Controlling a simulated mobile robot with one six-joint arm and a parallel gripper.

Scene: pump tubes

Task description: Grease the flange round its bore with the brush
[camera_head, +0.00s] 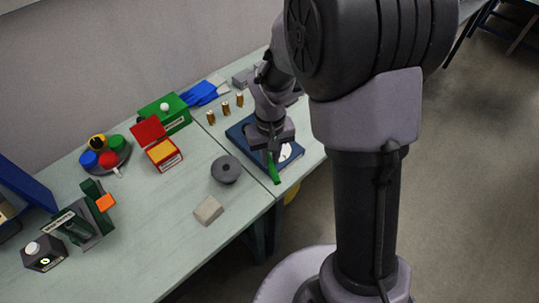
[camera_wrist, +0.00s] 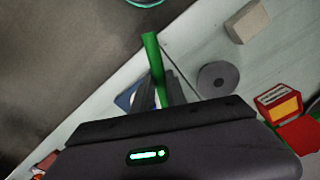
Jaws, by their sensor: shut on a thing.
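The flange (camera_head: 226,174) is a dark grey round disc with a bore, lying flat on the table. It also shows in the wrist view (camera_wrist: 210,87), right of my gripper. My gripper (camera_head: 270,154) is shut on the brush, whose green handle (camera_head: 274,172) sticks out from the jaws. The handle (camera_wrist: 152,52) also shows in the wrist view, between the fingers. The brush's bristles are hidden. My gripper is over the blue tray (camera_head: 239,135), to the right of the flange and apart from it.
A beige block (camera_head: 209,210) lies near the front edge. A red and yellow box (camera_head: 164,154) stands left of the flange, a green box (camera_head: 165,115) behind it. Several small brown cylinders (camera_head: 225,106) stand behind the tray. Bare table surrounds the flange.

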